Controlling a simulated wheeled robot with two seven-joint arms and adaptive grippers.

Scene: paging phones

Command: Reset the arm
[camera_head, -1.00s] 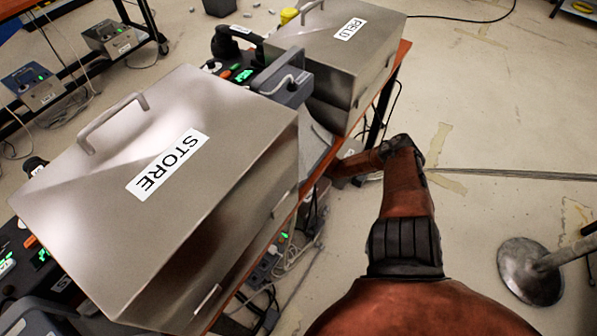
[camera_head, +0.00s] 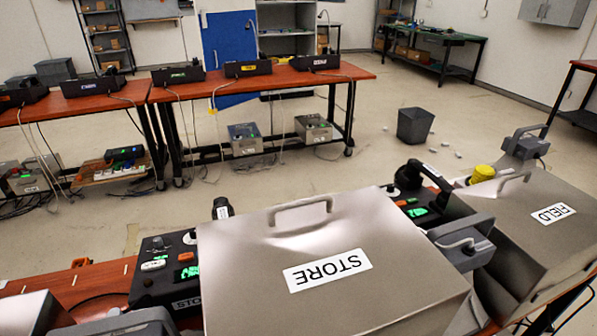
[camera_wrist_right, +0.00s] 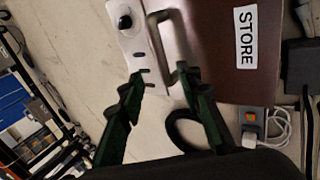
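The grey metal STORE box (camera_head: 335,268), with a bent handle (camera_head: 300,212) on top, stands at the front in the head view. The similar FIELD box (camera_head: 545,225) stands to its right. Neither arm shows in the head view. In the right wrist view my right gripper (camera_wrist_right: 158,85) is open, its two dark green fingers spread with nothing held between them. A STORE-labelled surface (camera_wrist_right: 222,45) and a handle (camera_wrist_right: 162,45) lie just beyond the fingertips. The handle's lower end appears close to the right-hand fingertip; I cannot tell whether they touch. My left gripper is not in view.
Dark paging consoles (camera_head: 160,270) stand beside the boxes. A yellow object (camera_head: 482,173) sits between the boxes at the back. A dark bin (camera_head: 414,126) stands on the floor with small litter nearby. Red-topped benches (camera_head: 275,82) line the back. Open floor (camera_head: 290,175) lies between.

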